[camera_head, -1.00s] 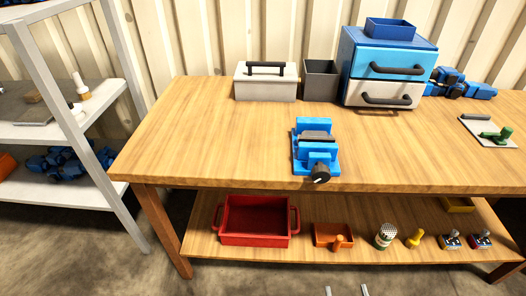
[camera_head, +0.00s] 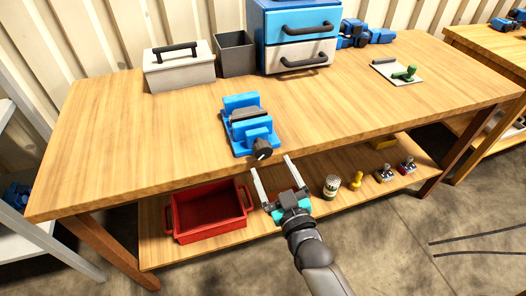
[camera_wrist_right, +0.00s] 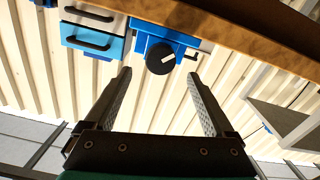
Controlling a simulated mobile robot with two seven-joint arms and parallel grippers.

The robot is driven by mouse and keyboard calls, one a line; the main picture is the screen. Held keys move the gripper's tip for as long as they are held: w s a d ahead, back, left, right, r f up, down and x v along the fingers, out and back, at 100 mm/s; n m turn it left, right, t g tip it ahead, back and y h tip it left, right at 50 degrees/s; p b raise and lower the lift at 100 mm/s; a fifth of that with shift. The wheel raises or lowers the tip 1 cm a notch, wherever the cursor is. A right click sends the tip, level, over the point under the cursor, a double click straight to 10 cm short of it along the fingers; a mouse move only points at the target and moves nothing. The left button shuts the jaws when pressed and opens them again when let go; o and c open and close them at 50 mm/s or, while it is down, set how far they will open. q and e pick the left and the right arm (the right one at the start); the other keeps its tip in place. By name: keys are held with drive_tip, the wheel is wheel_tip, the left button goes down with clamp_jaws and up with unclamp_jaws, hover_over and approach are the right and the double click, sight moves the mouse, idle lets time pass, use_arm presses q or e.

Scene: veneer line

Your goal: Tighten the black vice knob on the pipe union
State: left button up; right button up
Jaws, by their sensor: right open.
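A blue vice (camera_head: 240,103) stands near the front edge of the wooden bench. A dark grey piece, perhaps the pipe union (camera_head: 247,115), lies between its jaws; its shape is hard to make out. The black vice knob (camera_head: 262,150) with a pale mark faces the front edge. My right gripper (camera_head: 271,163) is open and empty just in front of and below the knob, apart from it. In the right wrist view the knob (camera_wrist_right: 158,60) on the blue vice (camera_wrist_right: 140,42) appears beyond and between the open fingertips (camera_wrist_right: 159,73). My left gripper is not in view.
A grey toolbox (camera_head: 180,72), a dark bin (camera_head: 236,55) and a drawer cabinet (camera_head: 297,45) stand at the back. A red tray (camera_head: 207,212) and several small items sit on the lower shelf. The bench top (camera_head: 150,130) left of the vice is clear.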

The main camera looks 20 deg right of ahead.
sight(264, 153)
drive_tip(key=shift+w+a+b, duration=0.15)
drive_tip(key=shift+w+b, duration=0.35)
drive_tip(key=shift+w, duration=3)
drive_tip(key=shift+c, duration=0.3)
drive_tip(key=c, duration=1.3)
